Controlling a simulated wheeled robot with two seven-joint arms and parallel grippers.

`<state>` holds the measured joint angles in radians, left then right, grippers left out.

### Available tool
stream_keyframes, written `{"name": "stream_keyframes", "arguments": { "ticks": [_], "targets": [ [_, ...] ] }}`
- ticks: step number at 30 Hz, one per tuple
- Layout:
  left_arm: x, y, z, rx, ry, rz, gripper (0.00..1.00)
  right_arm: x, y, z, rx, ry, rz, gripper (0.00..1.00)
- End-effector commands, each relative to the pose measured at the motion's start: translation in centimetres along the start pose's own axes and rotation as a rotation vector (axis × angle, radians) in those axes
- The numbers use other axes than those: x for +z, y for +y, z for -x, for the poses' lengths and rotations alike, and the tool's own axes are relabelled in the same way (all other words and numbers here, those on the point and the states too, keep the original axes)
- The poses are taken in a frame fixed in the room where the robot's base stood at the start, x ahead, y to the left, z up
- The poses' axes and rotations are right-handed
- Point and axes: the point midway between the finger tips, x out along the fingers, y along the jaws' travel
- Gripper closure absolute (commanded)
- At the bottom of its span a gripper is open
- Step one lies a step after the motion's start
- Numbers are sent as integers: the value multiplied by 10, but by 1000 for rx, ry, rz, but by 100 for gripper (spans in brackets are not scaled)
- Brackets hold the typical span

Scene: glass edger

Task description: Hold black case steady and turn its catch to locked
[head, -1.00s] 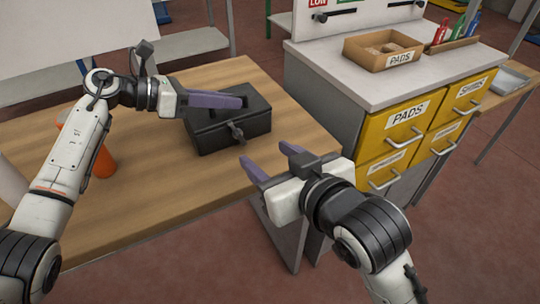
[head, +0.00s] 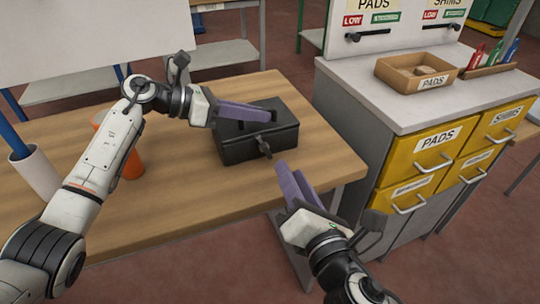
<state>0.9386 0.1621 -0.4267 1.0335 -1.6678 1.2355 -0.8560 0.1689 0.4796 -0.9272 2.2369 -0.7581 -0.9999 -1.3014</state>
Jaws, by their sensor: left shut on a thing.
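The black case (head: 238,150) sits on the wooden table near its right end. Its catch (head: 264,147) is a dark lever on the front face, tilted down to the right. My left gripper (head: 262,115) comes in from the left and is shut on the case at its top; its purple fingers hide part of the lid and the grip itself. My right gripper (head: 290,169) is in front of the case, below and right of the catch. Its purple fingers look apart and empty, pointing up toward the catch, not touching it.
On the wooden table (head: 190,205), an orange cup-like object (head: 133,165) and a white cylinder (head: 36,172) stand at left, partly near my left arm. A cabinet with yellow drawers (head: 433,150) stands at right, carrying a cardboard PADS box (head: 388,73).

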Motion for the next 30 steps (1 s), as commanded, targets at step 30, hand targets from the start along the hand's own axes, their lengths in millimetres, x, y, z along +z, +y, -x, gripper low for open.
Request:
{"name": "stream_keyframes", "arguments": {
  "ticks": [30],
  "targets": [
    [0, 0, 0, -1, 0, 1, 100, -27, -7, -71, 151, -87, 1142, 72]
  ]
}}
